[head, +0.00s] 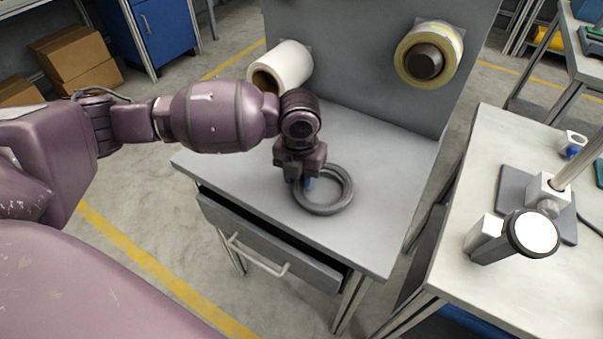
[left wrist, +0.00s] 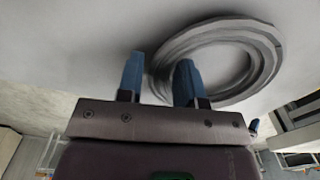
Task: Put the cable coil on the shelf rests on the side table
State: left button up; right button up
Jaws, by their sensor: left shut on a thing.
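The grey cable coil (head: 335,203) lies flat on the top of a grey table with a drawer (head: 235,155). My left gripper (head: 302,183) points down at the coil's left side, and its blue fingers are shut on the ring's near-left part. In the left wrist view the coil (left wrist: 262,55) shows as a thick ring of several turns, with its left edge between the blue fingers (left wrist: 158,78). I cannot tell which things are the shelf rests. My right gripper is not in view.
A grey back panel (head: 350,60) carries a white roll (head: 292,62) and a yellowish roll (head: 447,45). The drawer (head: 265,245) is partly open. At right, a pale table (head: 485,165) holds a stand with a round white disc (head: 533,232). The grey top right of the coil is clear.

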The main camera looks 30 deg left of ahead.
pick_arm(q)
jog(key=o, duration=0.9)
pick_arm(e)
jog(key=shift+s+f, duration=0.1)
pick_arm(q)
jog(key=shift+r+p, duration=1.7)
jog(key=shift+r, duration=4.4)
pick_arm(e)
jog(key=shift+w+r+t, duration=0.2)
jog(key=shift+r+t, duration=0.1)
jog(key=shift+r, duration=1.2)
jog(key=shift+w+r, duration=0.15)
